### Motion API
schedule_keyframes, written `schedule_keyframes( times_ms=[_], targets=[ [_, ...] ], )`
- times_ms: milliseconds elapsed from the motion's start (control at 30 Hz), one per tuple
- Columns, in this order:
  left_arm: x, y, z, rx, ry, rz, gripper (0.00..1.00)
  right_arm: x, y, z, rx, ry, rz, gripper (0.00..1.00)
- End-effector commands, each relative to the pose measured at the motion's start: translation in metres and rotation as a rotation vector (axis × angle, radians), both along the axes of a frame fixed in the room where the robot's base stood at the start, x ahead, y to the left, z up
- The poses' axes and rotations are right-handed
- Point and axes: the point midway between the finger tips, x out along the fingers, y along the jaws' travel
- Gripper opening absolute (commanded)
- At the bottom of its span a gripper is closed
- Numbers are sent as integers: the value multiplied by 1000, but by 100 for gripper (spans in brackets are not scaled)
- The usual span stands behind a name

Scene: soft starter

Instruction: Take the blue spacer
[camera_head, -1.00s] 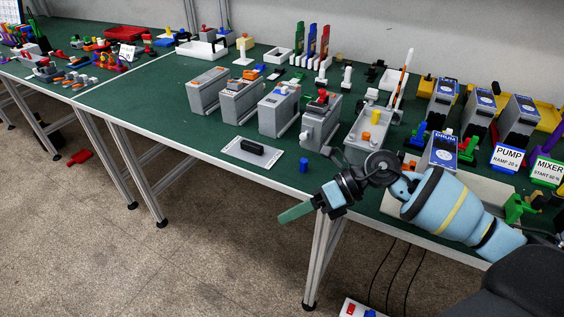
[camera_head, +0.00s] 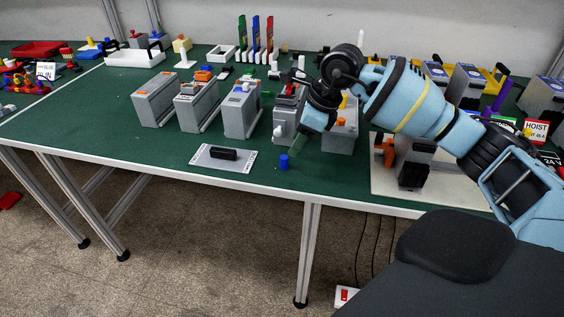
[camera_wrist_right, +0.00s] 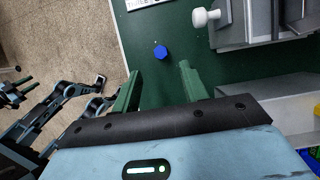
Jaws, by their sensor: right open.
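The blue spacer (camera_head: 284,162) is a small blue cylinder standing upright on the green table near its front edge, right of a grey plate. In the right wrist view the blue spacer (camera_wrist_right: 160,52) lies ahead of the fingertips, roughly in line with the gap between them. My right gripper (camera_head: 299,141) hangs just above and behind the spacer in the head view. Its green fingers (camera_wrist_right: 161,80) are apart with nothing between them, and they do not touch the spacer. My left gripper is not in the head view; arm parts at the wrist view's left edge are unclear.
A grey labelled plate (camera_head: 224,165) with a black block (camera_head: 222,154) lies left of the spacer. Grey box units (camera_head: 241,112) stand in a row behind. A white board with an orange part (camera_head: 388,150) is to the right. The table around the spacer is clear.

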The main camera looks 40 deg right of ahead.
Motion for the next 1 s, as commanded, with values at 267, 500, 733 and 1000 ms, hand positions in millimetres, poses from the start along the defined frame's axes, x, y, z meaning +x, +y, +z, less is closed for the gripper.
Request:
schedule_keyframes(
  times_ms=[267, 500, 733, 1000],
  targets=[
    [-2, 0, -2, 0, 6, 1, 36, 6, 6, -19, 2, 0, 1, 44],
    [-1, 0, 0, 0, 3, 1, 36, 12, 10, -30, 2, 2, 1, 44],
    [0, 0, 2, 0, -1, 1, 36, 24, 18, -58, 4, 3, 1, 44],
    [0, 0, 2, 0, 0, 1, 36, 27, 20, -65, 1, 0, 0, 44]
  ],
)
